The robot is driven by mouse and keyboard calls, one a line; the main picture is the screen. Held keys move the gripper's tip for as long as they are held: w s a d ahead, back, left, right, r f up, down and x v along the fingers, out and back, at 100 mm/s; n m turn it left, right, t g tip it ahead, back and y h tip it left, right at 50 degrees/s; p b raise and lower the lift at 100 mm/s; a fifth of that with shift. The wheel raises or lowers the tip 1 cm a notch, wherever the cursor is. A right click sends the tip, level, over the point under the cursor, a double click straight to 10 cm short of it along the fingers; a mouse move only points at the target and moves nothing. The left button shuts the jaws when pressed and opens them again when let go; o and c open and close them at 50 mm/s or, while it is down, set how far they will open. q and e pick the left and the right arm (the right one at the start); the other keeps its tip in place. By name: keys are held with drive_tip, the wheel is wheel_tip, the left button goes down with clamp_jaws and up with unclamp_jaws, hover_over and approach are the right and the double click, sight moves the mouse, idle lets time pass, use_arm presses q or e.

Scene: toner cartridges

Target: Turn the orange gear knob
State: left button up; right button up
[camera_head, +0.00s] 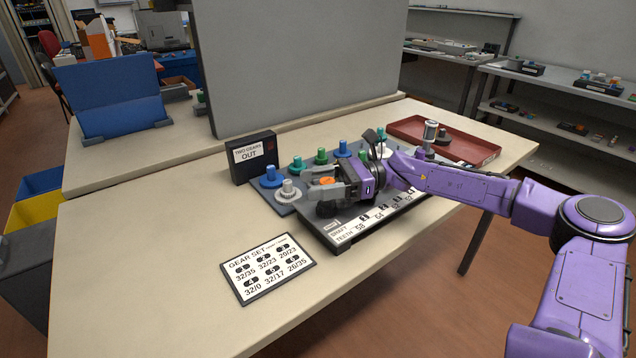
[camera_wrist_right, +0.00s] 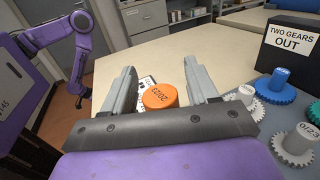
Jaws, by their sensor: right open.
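The orange gear knob (camera_head: 328,181) shows in the head view among the gears on the grey board. In the right wrist view the orange knob (camera_wrist_right: 160,96) has dark markings on its top. My right gripper (camera_head: 321,184) reaches in from the right, low over the board. It is open, with its two fingers on either side of the knob. In the wrist view gaps show between the knob and both fingers (camera_wrist_right: 160,80). The knob's lower part is hidden behind the gripper's palm. My left gripper does not show in the head view.
Blue (camera_head: 271,177) and white (camera_head: 289,190) gears stand close by, with several green and blue ones behind. A black "TWO GEARS OUT" box (camera_head: 254,158) stands behind. A gear-set card (camera_head: 267,267) lies in front. A red tray (camera_head: 468,146) is at the right. The table's left front is clear.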

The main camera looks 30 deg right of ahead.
drive_tip(key=p+v, duration=0.1)
drive_tip(key=v, duration=0.9)
drive_tip(key=shift+s+d, duration=0.15)
drive_tip(key=shift+d, duration=0.1)
